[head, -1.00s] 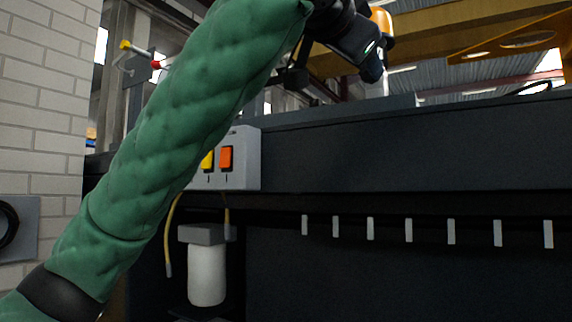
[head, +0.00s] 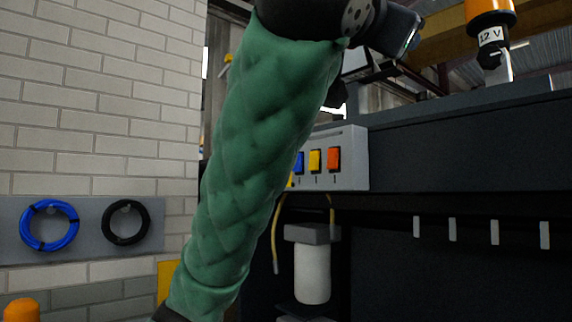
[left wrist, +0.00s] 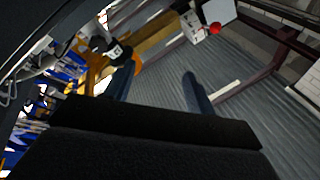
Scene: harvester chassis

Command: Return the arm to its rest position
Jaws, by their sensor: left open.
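My left arm (head: 265,160), in a green quilted sleeve, rises steeply through the middle of the head view. Its dark wrist (head: 390,28) is at the top, and its fingertips are not visible there. In the left wrist view my left gripper (left wrist: 158,68) is open, with two dark fingers apart and nothing seen between them. My right gripper is in neither view.
An orange device marked 12 V (head: 490,20) stands above the dark chassis (head: 460,140), right of my wrist. A grey switch box (head: 353,158) is behind my arm. Blue (head: 49,226) and black (head: 126,222) coils hang on the brick wall at left.

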